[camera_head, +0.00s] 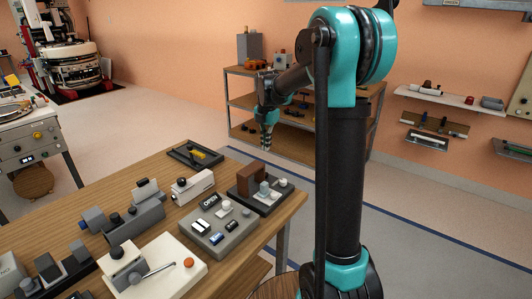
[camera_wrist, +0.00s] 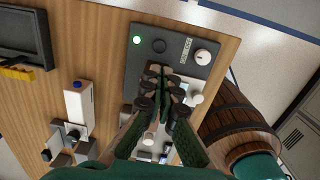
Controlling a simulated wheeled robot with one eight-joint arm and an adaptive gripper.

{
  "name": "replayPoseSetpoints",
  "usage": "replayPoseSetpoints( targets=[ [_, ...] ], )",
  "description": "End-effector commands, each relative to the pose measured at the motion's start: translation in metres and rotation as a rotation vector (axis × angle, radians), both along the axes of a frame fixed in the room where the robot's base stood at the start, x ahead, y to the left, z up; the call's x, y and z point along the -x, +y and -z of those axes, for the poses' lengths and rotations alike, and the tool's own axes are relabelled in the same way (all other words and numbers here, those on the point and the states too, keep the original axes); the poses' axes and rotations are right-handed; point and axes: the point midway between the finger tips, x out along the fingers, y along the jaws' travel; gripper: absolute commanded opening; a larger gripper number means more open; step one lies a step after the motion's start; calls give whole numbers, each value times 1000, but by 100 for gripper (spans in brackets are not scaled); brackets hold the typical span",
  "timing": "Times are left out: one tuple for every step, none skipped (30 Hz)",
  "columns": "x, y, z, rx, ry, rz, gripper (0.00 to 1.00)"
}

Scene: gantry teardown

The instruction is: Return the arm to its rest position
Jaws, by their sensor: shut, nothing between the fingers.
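My arm, teal and black, rises at the right of the head view and reaches back and left. My gripper (camera_head: 266,140) hangs fingers down beyond the far end of the wooden table (camera_head: 128,187), in front of the shelf unit. In the wrist view my gripper (camera_wrist: 166,82) is shut, with its dark fingertips together and nothing between them. Behind the fingers in that view is a grey panel box (camera_wrist: 140,68) with a green light, a small label and a white knob; the fingers hide part of it. Contact is not visible.
Several devices stand on the table, among them a grey switch box (camera_head: 217,238) and a cream box with a lever (camera_head: 165,278). A black tray (camera_head: 183,150) lies at the far edge. A wooden shelf unit (camera_head: 290,143) stands behind. A barrel (camera_wrist: 228,125) shows in the wrist view.

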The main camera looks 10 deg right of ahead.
Motion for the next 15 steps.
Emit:
replayPoseSetpoints(
  targets=[
    [0, 0, -2, 0, 0, 0, 0],
    [0, 0, -3, 0, 0, 0, 0],
    [0, 0, -3, 0, 0, 0, 0],
    [0, 0, -3, 0, 0, 0, 0],
    [0, 0, -4, 0, 0, 0, 0],
    [0, 0, -3, 0, 0, 0, 0],
    [0, 0, -3, 0, 0, 0, 0],
    [0, 0, -3, 0, 0, 0, 0],
    [0, 0, -3, 0, 0, 0, 0],
    [0, 0, -3, 0, 0, 0, 0],
    [0, 0, -3, 0, 0, 1, 0],
    [1, 0, -3, 0, -1, 5, 0],
    [2, -1, -3, -2, -2, 15, 0],
    [4, -2, -2, -2, -4, 30, 0],
    [9, -3, -2, -5, -8, 62, 0]
  ],
)
